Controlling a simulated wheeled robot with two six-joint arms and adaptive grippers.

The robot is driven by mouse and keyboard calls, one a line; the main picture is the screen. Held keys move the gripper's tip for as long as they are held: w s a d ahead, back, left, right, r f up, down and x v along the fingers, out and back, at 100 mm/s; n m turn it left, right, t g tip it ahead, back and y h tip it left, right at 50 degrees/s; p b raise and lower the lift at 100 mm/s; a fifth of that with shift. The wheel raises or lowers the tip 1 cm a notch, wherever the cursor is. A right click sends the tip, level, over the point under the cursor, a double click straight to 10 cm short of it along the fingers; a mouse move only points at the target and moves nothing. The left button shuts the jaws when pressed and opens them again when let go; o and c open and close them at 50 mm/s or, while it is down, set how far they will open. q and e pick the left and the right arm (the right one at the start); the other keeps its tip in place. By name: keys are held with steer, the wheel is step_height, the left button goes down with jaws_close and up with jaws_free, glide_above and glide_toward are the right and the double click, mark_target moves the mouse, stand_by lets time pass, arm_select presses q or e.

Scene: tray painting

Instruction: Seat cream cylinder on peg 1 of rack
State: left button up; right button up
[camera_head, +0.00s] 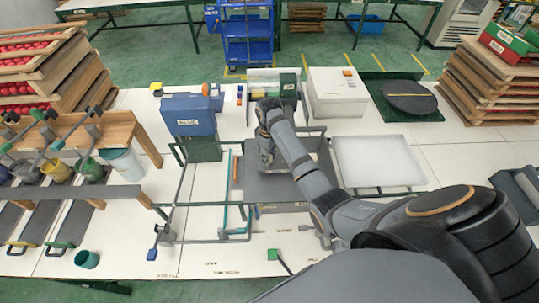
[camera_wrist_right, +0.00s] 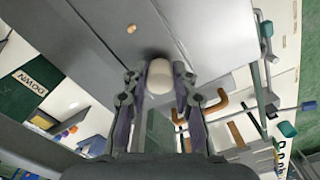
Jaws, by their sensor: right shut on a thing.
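The cream cylinder (camera_wrist_right: 159,76) shows end-on in the right wrist view, between the two fingers of my right gripper (camera_wrist_right: 160,88). The gripper is shut on it, over a grey surface. In the head view my right gripper (camera_head: 266,157) points down over the grey panel inside the metal frame; the cylinder is too small or hidden there to make out. I cannot pick out the rack or peg 1 with certainty in either view. My left gripper is not in view.
A grey metal frame (camera_head: 183,190) with bars surrounds the grey panel (camera_head: 285,187). A blue box (camera_head: 188,114) stands behind left, a white box (camera_head: 337,92) behind right. A white slab (camera_head: 378,161) lies to the right. A small tan piece (camera_wrist_right: 131,29) lies on the grey surface.

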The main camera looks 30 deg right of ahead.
steer(key=shift+s+f, duration=0.1)
steer(key=o, duration=1.5)
steer(key=shift+c, duration=0.2)
steer(key=shift+w+r, duration=0.2)
steer(key=shift+r, duration=2.25)
steer(key=shift+s+r, duration=0.1)
steer(key=shift+r, duration=0.75)
